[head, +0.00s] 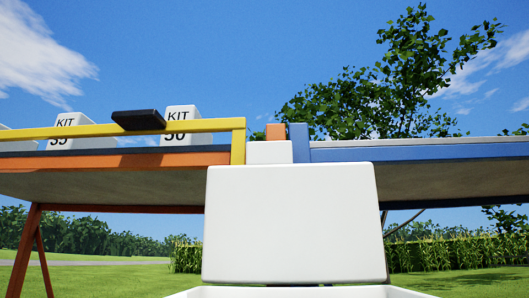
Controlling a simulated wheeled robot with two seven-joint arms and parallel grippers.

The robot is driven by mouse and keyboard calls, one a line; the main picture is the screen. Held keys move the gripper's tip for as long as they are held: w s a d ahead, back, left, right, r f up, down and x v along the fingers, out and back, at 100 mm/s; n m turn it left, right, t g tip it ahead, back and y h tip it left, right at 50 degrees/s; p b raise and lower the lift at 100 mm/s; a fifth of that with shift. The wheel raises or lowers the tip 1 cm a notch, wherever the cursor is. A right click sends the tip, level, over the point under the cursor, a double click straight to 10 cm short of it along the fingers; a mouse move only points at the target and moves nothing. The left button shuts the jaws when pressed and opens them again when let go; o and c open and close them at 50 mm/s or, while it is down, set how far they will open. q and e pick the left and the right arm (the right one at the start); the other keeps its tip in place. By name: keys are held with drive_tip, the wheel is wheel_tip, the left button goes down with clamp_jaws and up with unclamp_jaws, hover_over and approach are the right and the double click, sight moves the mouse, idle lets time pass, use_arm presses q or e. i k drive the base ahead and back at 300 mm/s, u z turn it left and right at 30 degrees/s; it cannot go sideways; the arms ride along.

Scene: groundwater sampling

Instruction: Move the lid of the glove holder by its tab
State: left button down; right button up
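No part in view can be surely told as the glove holder, its lid or its tab. A large white upright panel (292,222) with rounded corners fills the middle of the head view. A white rim (300,292) shows along the bottom edge below it; I cannot tell whether the two belong to one lidded box. A small black flat piece (138,120) lies at the yellow rail on the left; what it is part of is unclear. Neither of my grippers is in view.
An orange-edged table (120,161) with a yellow rail (60,132) stands left, a blue-edged table (430,151) right, both seen from below. White KIT boxes (182,125) stand behind the rail. A small white block (269,152) sits between the tables. Grass and trees lie beyond.

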sight(269, 219)
drive_tip(key=u, duration=0.55)
drive_tip(key=k, duration=1.05)
drive_tip(key=z, duration=0.6)
